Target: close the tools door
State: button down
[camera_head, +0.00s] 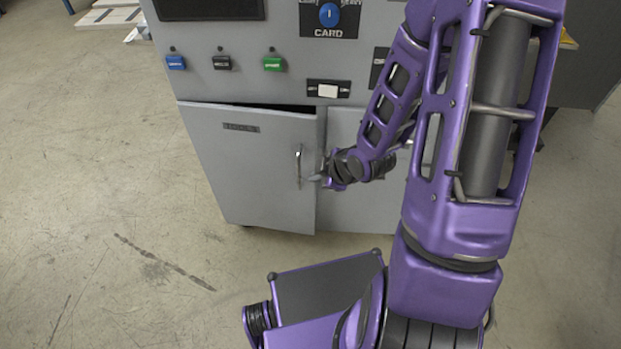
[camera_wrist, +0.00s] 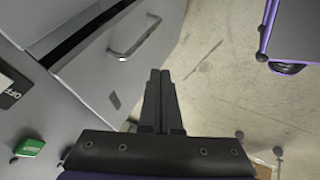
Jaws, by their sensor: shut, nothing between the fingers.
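The tools door (camera_head: 250,165) is the grey left door of the machine's lower cabinet, with a small dark label and a metal handle (camera_head: 298,167) near its right edge. It stands slightly open, with a dark gap along its top and its right edge out from the cabinet front. My gripper (camera_head: 316,178) is shut and empty beside the handle, at the door's right edge. In the wrist view the door (camera_wrist: 150,75) and handle (camera_wrist: 134,37) lie beyond and left of my shut fingers (camera_wrist: 159,75). Whether the fingertips touch the door I cannot tell.
A second grey door (camera_head: 345,135) is to the right, partly hidden by my arm. Above are blue (camera_head: 176,63), black (camera_head: 221,63) and green (camera_head: 273,65) buttons and a CARD knob (camera_head: 329,15). The concrete floor (camera_head: 110,190) to the left is clear.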

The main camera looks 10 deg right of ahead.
jog(key=w+a+f+b, duration=0.1)
jog(key=w+f+b, duration=0.1)
jog(key=w+f, duration=0.5)
jog(key=shift+w+a+f, duration=0.25)
jog(key=shift+w+f, duration=0.05)
jog(key=shift+w, duration=0.75)
